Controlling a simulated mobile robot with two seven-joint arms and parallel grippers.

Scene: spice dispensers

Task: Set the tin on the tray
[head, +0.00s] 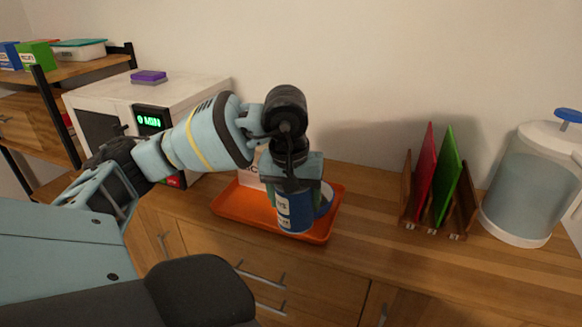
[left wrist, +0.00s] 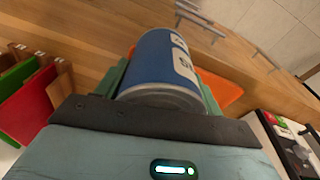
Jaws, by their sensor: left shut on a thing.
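The tin is a blue can (head: 294,211) with a white label. My left gripper (head: 291,188) is shut on it and points down over the front right part of the orange tray (head: 262,219). In the left wrist view the tin (left wrist: 156,66) sits between the two green fingers (left wrist: 160,88), with a sliver of the orange tray (left wrist: 222,90) beside it. I cannot tell whether the tin's base touches the tray. A round blue and white thing (head: 326,197) shows on the tray behind the tin, partly hidden. My right gripper is not in view.
A white box (head: 250,178) with lettering stands at the tray's back, mostly hidden by my arm. A microwave (head: 187,90) is at the left. A wooden rack with red and green boards (head: 446,178) and a clear dispenser (head: 530,185) stand right. The wooden counter (head: 370,215) between is clear.

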